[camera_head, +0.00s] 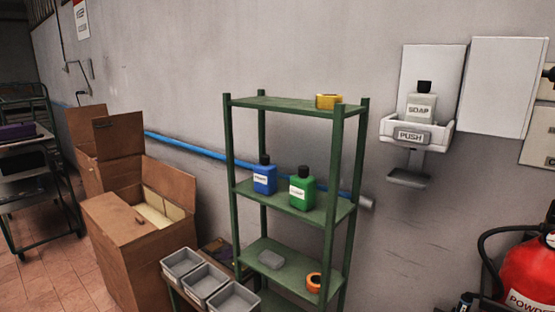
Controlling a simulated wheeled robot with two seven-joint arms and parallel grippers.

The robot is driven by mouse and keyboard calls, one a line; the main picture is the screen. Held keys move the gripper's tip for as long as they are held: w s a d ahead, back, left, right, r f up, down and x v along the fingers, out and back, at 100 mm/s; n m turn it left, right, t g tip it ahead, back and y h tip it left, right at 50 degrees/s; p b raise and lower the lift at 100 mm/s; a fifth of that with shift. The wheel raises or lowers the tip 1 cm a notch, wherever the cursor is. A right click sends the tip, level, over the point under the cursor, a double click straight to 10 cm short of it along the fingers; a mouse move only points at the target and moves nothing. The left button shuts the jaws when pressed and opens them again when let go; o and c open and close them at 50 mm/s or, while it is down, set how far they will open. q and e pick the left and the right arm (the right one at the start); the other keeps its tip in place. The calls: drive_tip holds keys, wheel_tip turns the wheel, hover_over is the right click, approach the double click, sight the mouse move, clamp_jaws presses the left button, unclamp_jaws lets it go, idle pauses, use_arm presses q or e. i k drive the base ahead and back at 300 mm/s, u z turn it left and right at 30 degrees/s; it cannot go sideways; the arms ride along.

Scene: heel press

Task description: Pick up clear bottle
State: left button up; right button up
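A clear-grey bottle (421,106) with a black cap and a label reading SOAP stands upright in a white wall dispenser (388,126) marked PUSH, at the right. A blue bottle (264,177) and a green bottle (302,189), both black-capped and labelled, stand upright on the middle shelf of a green rack (333,217). Neither of my grippers shows in the head view.
A yellow tape roll (328,101) lies on the rack's top shelf, an orange roll (314,282) on a lower one. Grey bins (203,281) and open cardboard boxes (121,238) stand left. A red extinguisher (528,268) stands at lower right. A blue pipe (190,142) runs along the wall.

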sight(421, 108)
drive_tip(key=z, duration=0.35)
drive_tip(key=k, duration=1.05)
drive_tip(key=z, duration=1.65)
drive_tip(key=i, duration=0.7)
drive_tip(key=u, duration=0.6)
drive_tip(key=i, duration=0.5)
drive_tip(key=u, duration=0.5)
